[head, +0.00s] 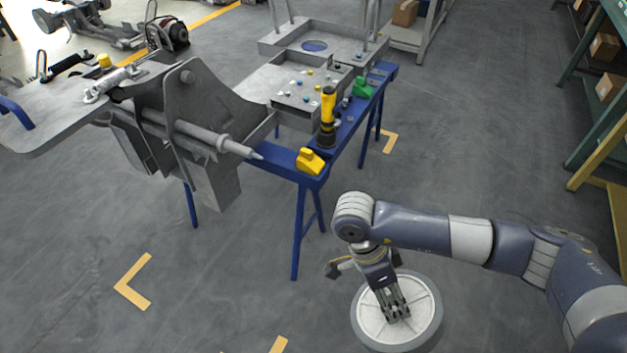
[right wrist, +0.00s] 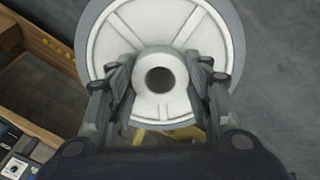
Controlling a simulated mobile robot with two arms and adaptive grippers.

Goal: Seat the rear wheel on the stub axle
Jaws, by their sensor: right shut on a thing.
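The rear wheel (head: 420,317) is a white disc with spokes, a grey rim and a dark centre bore. My right gripper (head: 393,305) is shut on the wheel's hub, holding it to the lower right of the chassis. In the right wrist view the wheel (right wrist: 113,40) faces the camera, with a finger on each side of its hub. The stub axle (head: 212,138) sticks out from a grey bracket on the chassis and tapers to a bare tip. The wheel is well apart from it. My left gripper is not in view.
A blue trestle bench (head: 298,174) carries a yellow-black tool (head: 327,112), a yellow block (head: 311,162) and a grey tray of small coloured parts (head: 297,110). Green shelving (head: 590,135) stands at the right. The floor between bench and shelving is clear.

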